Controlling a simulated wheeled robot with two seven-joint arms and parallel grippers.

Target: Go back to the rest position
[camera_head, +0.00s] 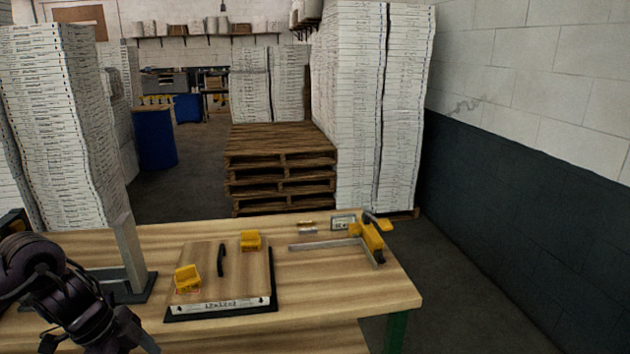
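My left arm (60,295) shows dark and bent at the lower left, over the near left part of the wooden table (350,293). Its lower end runs to the bottom edge of the picture, and I cannot make out whether its gripper fingers are open or shut. My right arm and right gripper are not in view. A flat box with a wooden-looking top (225,275) lies on a black base on the table, with a printed white front edge. Two yellow blocks (187,279) (251,241) and a black handle-like piece (221,260) are on it.
A grey upright plate (129,252) on a dark base stands beside my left arm. A yellow-and-grey clamp-like tool (370,238) lies at the table's right end. Stacked pallets (281,165), tall stacks of white boxes (362,110) and a blue barrel (156,138) stand behind. Floor at right is clear.

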